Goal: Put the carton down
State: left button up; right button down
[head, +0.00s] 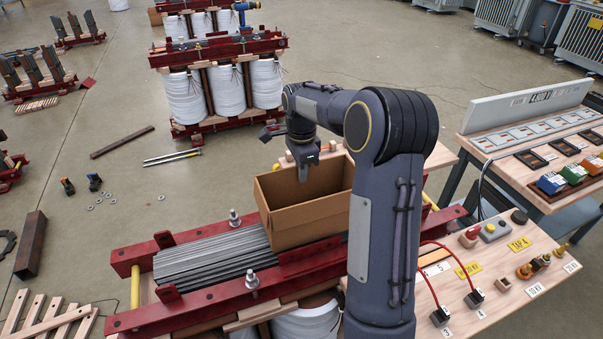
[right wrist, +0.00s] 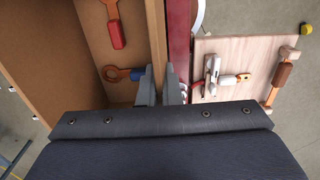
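The open brown cardboard carton (head: 300,228) is upright over the grey core strips (head: 215,268) between red clamp beams (head: 190,312). I cannot tell whether its base touches them. My right gripper (head: 303,174) is at the carton's far wall in the head view. In the right wrist view its fingers (right wrist: 160,88) lie on either side of the carton's wall (right wrist: 155,35), closed on it. A red-handled tool (right wrist: 116,32) and an orange ring-ended tool (right wrist: 120,74) lie inside the carton. My left gripper is out of view.
A bench (head: 520,285) with switches and red leads stands at the right, with a panel table (head: 480,125) behind it. A coil assembly (head: 220,85) stands behind the carton. Loose washers and bars lie on the floor at left. A wooden board with tools (right wrist: 210,55) is beside the carton.

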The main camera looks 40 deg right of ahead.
jog(key=shift+f, duration=0.25)
jog(key=shift+f, duration=0.15)
jog(key=c, duration=1.6)
grip_release()
